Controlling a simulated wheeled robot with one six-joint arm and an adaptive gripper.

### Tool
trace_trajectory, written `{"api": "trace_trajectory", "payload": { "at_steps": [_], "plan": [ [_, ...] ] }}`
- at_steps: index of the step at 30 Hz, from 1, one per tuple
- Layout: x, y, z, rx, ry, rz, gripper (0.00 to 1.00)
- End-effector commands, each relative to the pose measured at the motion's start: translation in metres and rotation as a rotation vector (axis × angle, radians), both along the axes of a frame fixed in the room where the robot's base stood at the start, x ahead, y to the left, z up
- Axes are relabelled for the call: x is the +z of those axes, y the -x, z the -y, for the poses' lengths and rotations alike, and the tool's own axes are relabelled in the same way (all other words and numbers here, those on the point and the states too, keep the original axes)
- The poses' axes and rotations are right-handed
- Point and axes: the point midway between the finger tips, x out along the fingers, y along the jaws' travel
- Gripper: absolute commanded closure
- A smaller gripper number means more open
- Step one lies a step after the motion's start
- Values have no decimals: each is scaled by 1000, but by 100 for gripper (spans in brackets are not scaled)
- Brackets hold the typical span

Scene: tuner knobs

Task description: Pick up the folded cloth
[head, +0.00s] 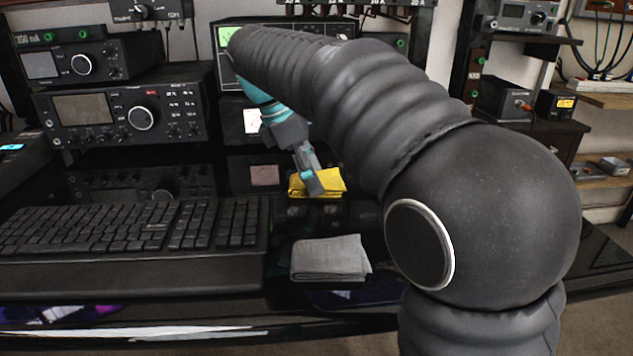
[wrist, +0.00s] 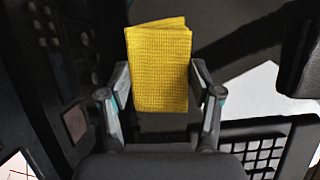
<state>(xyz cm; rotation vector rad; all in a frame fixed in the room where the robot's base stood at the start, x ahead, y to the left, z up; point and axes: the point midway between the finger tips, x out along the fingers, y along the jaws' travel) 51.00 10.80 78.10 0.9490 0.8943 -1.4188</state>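A yellow folded cloth (head: 331,181) lies at the back of the desk in the head view, in front of the radio equipment. It fills the upper middle of the wrist view (wrist: 159,65), with its weave and folded edges showing. My gripper (head: 316,185) reaches down from above and partly covers the cloth in the head view. In the wrist view my gripper (wrist: 160,82) has its fingers spread apart, one along each side edge of the cloth. I cannot tell whether the fingers touch it. A second folded cloth, grey (head: 330,258), lies nearer the front of the desk.
A black keyboard (head: 130,235) lies left of both cloths, and its keys also show in the wrist view (wrist: 262,155). A radio with knobs (head: 130,112) and other equipment stand close behind and left. A shelf with devices (head: 590,170) stands at the right.

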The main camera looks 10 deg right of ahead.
Motion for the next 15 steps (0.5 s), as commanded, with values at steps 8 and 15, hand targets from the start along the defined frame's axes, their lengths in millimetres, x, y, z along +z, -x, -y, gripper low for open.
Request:
{"api": "trace_trajectory", "payload": {
  "at_steps": [8, 15],
  "plan": [
    [0, 0, 0, 0, 1, -1, 66],
    [12, 0, 0, -1, 0, 0, 66]
  ]
}}
